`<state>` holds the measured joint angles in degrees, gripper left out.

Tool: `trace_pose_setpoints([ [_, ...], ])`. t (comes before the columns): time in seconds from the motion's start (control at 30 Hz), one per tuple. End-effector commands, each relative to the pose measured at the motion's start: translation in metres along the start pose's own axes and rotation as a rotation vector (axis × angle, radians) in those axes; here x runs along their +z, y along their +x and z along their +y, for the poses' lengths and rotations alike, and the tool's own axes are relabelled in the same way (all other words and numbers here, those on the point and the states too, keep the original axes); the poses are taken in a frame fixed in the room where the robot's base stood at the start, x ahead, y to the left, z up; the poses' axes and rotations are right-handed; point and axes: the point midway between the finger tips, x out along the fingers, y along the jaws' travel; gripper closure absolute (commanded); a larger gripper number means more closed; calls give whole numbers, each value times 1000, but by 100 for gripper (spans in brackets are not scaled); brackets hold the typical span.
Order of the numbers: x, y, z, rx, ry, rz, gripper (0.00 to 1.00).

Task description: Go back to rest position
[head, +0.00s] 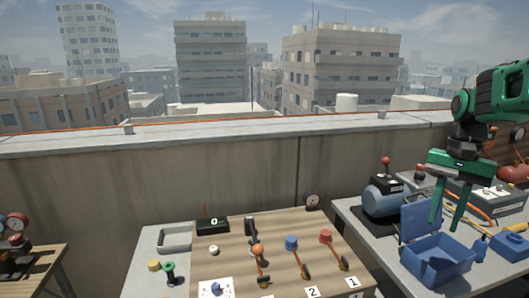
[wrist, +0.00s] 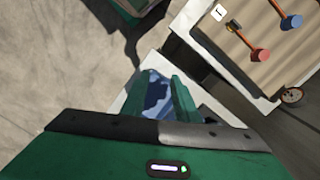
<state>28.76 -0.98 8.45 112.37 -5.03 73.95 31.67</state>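My gripper (head: 446,224) hangs from the green arm at the right of the head view, with its two green fingers apart and pointing down. Nothing shows between the fingers in the head view. In the wrist view the gripper (wrist: 160,82) also shows its fingers apart, with a dark blue shape between them that seems to lie below. The bin's inside is only partly visible.
A wooden board (head: 225,262) with red, blue and orange-topped levers stands at the centre. A blue-grey motor unit (head: 385,198) sits left of the gripper. Gauges (head: 15,225) stand on the left table. A concrete parapet (head: 150,180) runs behind; there is open room above the tables.

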Motion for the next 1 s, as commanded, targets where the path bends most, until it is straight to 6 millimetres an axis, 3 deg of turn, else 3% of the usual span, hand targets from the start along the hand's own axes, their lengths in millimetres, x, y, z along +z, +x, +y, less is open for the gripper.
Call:
trace_pose_setpoints([
  [0.03,17,4,14,4,-20,16,73],
  [0.3,88,46,90,4,-135,72,73],
  [0.5,131,84,133,-13,-220,92,73],
  [0.7,150,105,150,-23,-266,96,73],
  [1.0,151,106,151,-24,-270,97,73],
])
